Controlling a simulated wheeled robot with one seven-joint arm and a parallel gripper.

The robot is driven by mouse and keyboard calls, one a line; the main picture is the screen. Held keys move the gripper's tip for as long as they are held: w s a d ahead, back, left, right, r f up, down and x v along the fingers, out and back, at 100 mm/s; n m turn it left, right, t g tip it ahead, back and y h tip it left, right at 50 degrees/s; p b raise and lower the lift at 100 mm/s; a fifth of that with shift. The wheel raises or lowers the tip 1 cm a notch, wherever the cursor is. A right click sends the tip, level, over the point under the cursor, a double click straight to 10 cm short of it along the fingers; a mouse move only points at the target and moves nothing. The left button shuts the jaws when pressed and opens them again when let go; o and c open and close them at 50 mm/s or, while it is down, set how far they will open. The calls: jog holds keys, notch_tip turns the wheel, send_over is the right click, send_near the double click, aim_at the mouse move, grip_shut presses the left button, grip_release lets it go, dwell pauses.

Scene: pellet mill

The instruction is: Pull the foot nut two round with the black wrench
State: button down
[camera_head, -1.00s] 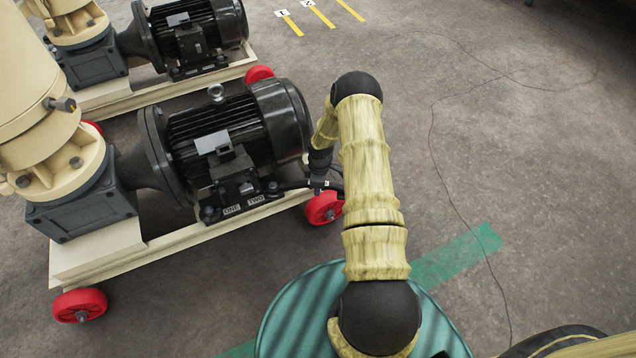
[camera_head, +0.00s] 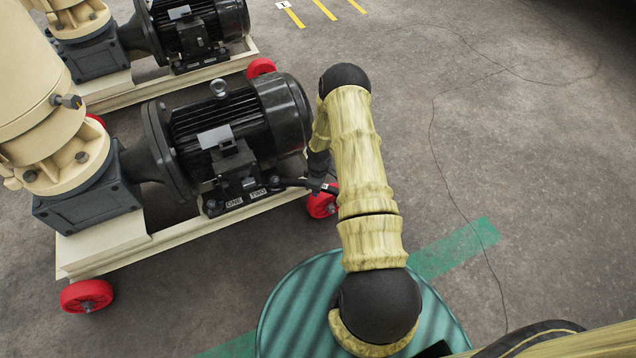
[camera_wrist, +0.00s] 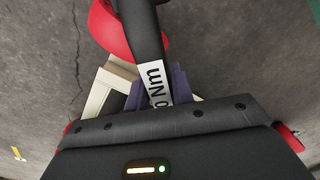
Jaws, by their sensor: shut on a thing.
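The black wrench (camera_head: 296,182) reaches from my gripper to the motor's near right foot, by the label TWO (camera_head: 258,193). Its far end is at or very near foot nut two (camera_head: 274,182); I cannot tell whether it is seated. In the wrist view the wrench's dark handle (camera_wrist: 141,28), with a white label ending in "Nm", passes between the purple-grey fingers. My gripper (camera_wrist: 155,88) is shut on it. In the head view my gripper (camera_head: 322,186) is small and partly behind my forearm. The nut is out of the wrist view.
The black motor (camera_head: 235,125) stands on a cream base frame (camera_head: 190,240) with red wheels (camera_head: 87,296). One red wheel (camera_head: 321,203) is just below my gripper. A second mill and motor (camera_head: 200,32) stand behind. The floor at the right is clear, with a thin crack.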

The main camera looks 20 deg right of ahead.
jog(key=shift+s+a+m, duration=0.3)
jog(key=shift+a+m, duration=0.1)
jog(key=shift+a+r, duration=0.1)
jog(key=shift+s+a+m+p, duration=0.75)
jog(key=shift+a+m+p, duration=0.15)
jog(key=shift+a, duration=0.05)
jog(key=shift+s+a+m+p, duration=0.3)
jog(key=shift+a+m, duration=0.15)
jog(key=shift+a, duration=0.1)
jog(key=shift+s+a+m+p, duration=0.3)
jog(key=shift+a+m, duration=0.15)
jog(key=shift+a, duration=0.1)
jog(key=shift+s+a+m, duration=0.25)
jog(key=shift+a+m, duration=0.25)
jog(key=shift+a, duration=0.1)
jog(key=shift+w+d+n, duration=0.45)
jog(key=shift+d+n, duration=0.25)
jog(key=shift+d, duration=0.15)
dwell(0.6)
